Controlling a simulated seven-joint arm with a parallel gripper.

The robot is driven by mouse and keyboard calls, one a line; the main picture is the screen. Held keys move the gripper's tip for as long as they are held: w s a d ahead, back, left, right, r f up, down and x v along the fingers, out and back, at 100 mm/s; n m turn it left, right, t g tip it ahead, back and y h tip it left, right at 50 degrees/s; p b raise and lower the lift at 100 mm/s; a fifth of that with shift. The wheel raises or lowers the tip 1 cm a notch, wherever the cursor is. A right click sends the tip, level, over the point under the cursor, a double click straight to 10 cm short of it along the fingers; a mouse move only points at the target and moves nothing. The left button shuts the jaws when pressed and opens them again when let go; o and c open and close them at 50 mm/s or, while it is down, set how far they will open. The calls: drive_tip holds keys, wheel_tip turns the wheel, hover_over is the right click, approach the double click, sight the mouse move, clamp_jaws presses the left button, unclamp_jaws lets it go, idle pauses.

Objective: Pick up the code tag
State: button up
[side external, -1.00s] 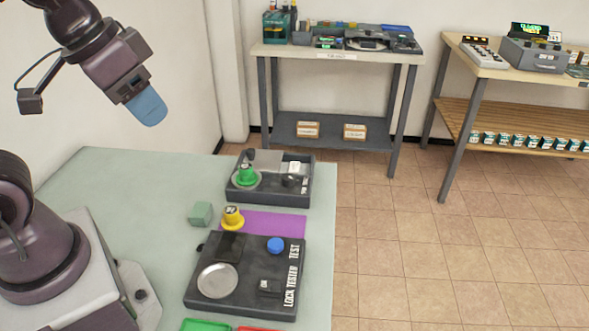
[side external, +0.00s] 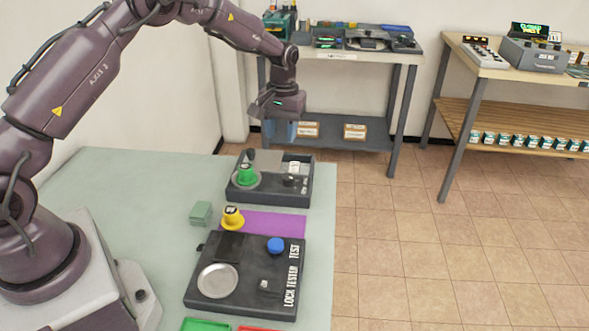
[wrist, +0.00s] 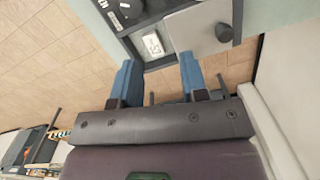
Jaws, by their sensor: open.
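A small white tag with dark characters, seemingly the code tag, lies in the dark tray (side external: 309,197) at the far end of the bench. In the side view this tag (side external: 294,167) is small, and its writing cannot be read. In the wrist view the tag (wrist: 152,45) shows beyond and between the fingertips, toward the left one. My gripper (side external: 281,138) points down, above and behind the tray. Its two blue fingers (wrist: 159,68) are apart with nothing between them, and they are clear of the tag.
The tray also holds a green knobbed piece (side external: 247,174) and a grey plate (wrist: 200,28) with a dark knob. Nearer are a yellow knobbed piece (side external: 233,218), a purple mat (side external: 275,224), a green block (side external: 201,212) and the lock tester (side external: 240,300). Shelving (side external: 340,136) stands behind.

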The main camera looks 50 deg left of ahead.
drive_tip(key=w+f, duration=0.1)
drive_tip(key=w, duration=0.1)
drive_tip(key=n, duration=0.2)
hover_over(294, 166)
drive_tip(key=shift+t, duration=0.4)
wheel_tip(294, 166, down, 6)
drive_tip(key=shift+s+r, duration=0.15)
drive_tip(key=shift+r, duration=0.05)
drive_tip(key=f, duration=0.5)
drive_tip(key=shift+w+d+f, duration=0.1)
drive_tip(key=shift+w+f, duration=0.1)
drive_tip(key=shift+f, duration=0.1)
drive_tip(key=c, duration=0.7)
